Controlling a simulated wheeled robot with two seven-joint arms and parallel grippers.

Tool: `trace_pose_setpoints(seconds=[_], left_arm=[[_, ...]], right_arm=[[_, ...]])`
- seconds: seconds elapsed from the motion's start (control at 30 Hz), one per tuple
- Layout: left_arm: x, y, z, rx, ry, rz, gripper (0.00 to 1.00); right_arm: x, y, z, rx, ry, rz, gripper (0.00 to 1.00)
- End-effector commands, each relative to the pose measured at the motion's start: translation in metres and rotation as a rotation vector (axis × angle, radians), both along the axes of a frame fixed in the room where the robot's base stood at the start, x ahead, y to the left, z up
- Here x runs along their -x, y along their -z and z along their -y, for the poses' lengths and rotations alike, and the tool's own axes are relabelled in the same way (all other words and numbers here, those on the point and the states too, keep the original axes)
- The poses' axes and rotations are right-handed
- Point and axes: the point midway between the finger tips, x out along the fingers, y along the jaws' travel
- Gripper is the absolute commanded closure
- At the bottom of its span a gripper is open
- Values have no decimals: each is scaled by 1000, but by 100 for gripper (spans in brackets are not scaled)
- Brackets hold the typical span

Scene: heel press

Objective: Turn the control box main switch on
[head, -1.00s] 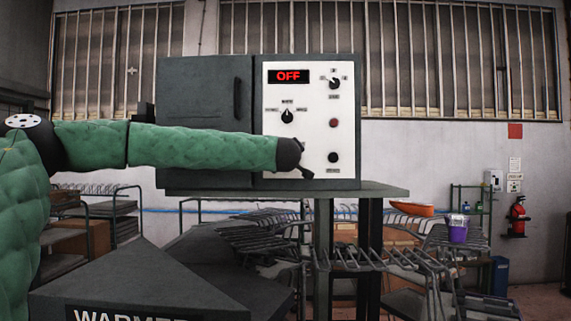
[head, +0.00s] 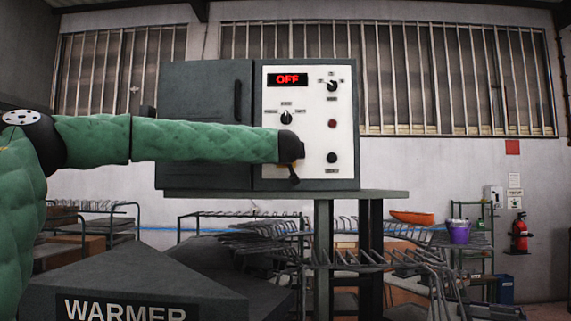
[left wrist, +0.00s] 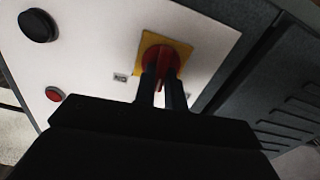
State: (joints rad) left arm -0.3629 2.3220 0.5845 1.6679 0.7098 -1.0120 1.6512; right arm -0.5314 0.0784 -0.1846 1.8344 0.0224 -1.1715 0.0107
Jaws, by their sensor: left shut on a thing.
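The control box (head: 207,90) has a white panel (head: 345,110) with a display (head: 287,79) reading OFF in red. The main switch (left wrist: 155,57) is a red rotary handle on a yellow plate, seen in the left wrist view; in the head view my left wrist hides it. My left gripper (left wrist: 165,80) is shut on the red handle, with one finger on each side of it. In the head view the same gripper (head: 294,160) is at the panel's lower left. My right gripper is not in view.
The panel also has an upper selector knob (head: 332,86), a left selector knob (head: 287,118), a red button (head: 332,124) and a black button (head: 332,158). The box stands on a grey table (head: 380,194). A dark block marked WARMER (head: 130,285) is in front at lower left.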

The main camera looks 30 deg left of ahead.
Motion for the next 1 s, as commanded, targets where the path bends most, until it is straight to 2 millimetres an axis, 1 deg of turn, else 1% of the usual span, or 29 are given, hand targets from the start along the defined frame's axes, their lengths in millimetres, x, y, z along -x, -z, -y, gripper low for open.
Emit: trace_pose_setpoints(seconds=[0.03,0.2,0.3,0.43,0.6,0.7,1.0], left_arm=[[-1,6,1,-32,0,-22,100],[-1,5,1,-158,1,-99,100],[-1,4,2,-240,0,-148,100],[-2,4,2,-344,0,-213,100],[-2,4,4,-476,1,-295,100],[-2,4,4,-546,1,-337,100],[-3,4,5,-699,1,-432,100]], right_arm=[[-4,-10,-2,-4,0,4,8],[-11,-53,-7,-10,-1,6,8],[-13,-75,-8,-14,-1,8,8],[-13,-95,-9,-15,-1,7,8],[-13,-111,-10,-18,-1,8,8],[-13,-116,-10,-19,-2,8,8],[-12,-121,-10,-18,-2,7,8]])
